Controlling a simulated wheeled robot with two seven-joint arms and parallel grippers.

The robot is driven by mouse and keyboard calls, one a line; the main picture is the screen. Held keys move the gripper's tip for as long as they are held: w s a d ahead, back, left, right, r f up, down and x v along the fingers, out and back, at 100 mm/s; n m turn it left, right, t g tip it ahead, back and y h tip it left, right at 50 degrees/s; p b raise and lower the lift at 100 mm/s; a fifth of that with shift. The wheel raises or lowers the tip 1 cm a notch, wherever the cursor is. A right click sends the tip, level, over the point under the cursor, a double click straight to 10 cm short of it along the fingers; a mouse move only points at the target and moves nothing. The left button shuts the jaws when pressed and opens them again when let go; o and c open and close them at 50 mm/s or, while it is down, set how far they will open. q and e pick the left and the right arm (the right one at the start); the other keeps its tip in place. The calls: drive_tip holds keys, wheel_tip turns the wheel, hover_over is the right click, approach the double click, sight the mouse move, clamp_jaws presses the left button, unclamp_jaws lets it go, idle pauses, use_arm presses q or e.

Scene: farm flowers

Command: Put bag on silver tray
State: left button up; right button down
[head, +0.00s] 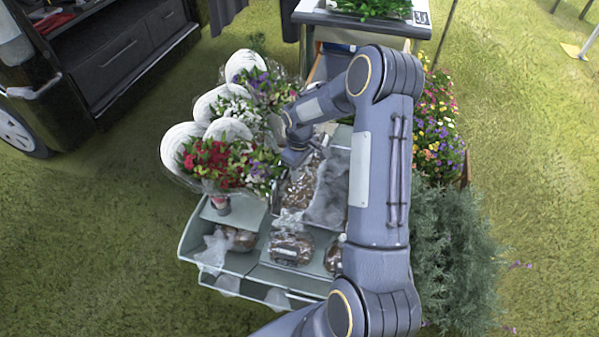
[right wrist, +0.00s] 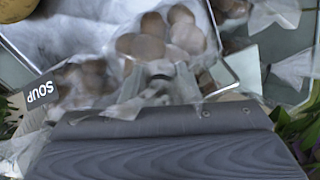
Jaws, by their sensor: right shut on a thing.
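My right gripper (head: 300,152) is shut on a clear plastic bag (head: 299,188) with brown round contents. In the right wrist view, the fingers (right wrist: 160,75) pinch the crinkled plastic of the bag (right wrist: 150,48). The silver tray (head: 345,178) lies on the stand beside and partly under the bag. The tray also shows in the right wrist view (right wrist: 236,68), with the bag over its grey-white inside and near its rim. I cannot tell whether the bag touches the tray. My right forearm hides the tray's right side. My left gripper is not in view.
More bagged goods (head: 291,247) sit on the lower shelf (head: 240,262). Wrapped bouquets (head: 215,160) crowd the left of the stand. Potted flowers (head: 438,130) and a green shrub (head: 455,250) stand at the right. A SOUP label (right wrist: 42,91) shows near the tray.

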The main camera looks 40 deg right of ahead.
drive_tip(key=shift+f, duration=0.5)
drive_tip(key=shift+f, duration=0.15)
drive_tip(key=c, duration=1.1)
unclamp_jaws()
